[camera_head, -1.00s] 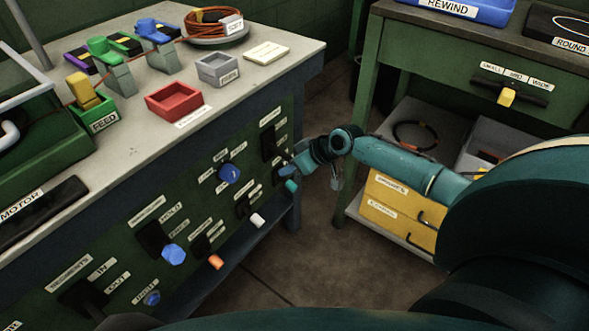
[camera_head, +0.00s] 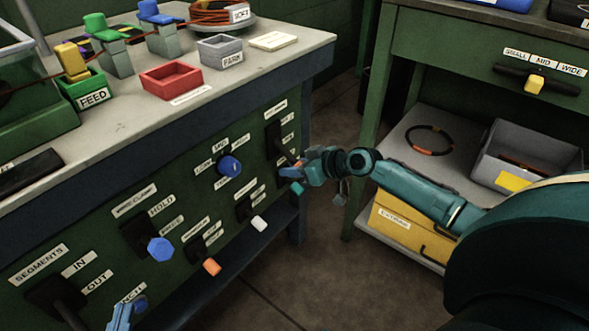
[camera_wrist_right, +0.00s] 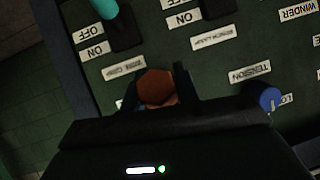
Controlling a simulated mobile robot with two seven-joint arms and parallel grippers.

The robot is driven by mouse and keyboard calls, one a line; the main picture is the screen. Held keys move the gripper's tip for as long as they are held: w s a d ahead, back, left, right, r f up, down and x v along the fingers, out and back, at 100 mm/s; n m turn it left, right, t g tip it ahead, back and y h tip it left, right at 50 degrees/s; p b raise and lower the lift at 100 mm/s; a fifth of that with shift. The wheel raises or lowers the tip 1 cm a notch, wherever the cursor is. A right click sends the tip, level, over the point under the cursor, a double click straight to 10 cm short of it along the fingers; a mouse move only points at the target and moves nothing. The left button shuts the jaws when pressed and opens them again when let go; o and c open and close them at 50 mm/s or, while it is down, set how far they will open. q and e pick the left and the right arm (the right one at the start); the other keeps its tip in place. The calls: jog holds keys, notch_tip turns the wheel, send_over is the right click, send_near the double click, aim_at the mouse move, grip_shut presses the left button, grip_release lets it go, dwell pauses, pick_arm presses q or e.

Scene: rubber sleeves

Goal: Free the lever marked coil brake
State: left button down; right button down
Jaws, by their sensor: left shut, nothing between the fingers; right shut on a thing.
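My right gripper (camera_head: 311,168) is at the right end of the green panel under the bench. In the right wrist view its fingers (camera_wrist_right: 158,98) are shut on a reddish-brown hexagonal knob (camera_wrist_right: 157,86). In the head view a dark lever plate (camera_head: 275,140) sits just left of this gripper, and a dark lever runs from it to the fingers. The label above the plate is too small to read, so I cannot confirm that it says coil brake. My left gripper (camera_head: 120,316) is shut and empty at the bottom left, close to a blue knob (camera_head: 140,304).
A teal lever (camera_head: 297,188) is just below the right gripper. White (camera_head: 259,223), orange (camera_head: 212,267) and blue knobs (camera_head: 230,167) stick out along the panel. A shelved bench (camera_head: 376,115) stands right, with open floor (camera_head: 275,270) between.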

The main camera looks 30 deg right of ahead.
jog(key=shift+w, duration=0.1)
jog(key=c, duration=1.1)
grip_release()
jog(key=shift+o, duration=0.2)
jog(key=shift+s+d+r, duration=0.2)
jog(key=shift+s+d, duration=0.05)
jog(key=shift+s, duration=0.2)
pick_arm(q)
jog(key=shift+a+f+n+g+y+p, duration=0.1)
jog(key=shift+a+n+g+y+p, duration=0.5)
jog(key=shift+p, duration=0.6)
pick_arm(e)
jog(key=v, duration=1.2)
pick_arm(q)
jog(key=shift+w+d, duration=0.1)
pick_arm(e)
jog(key=shift+r, duration=0.2)
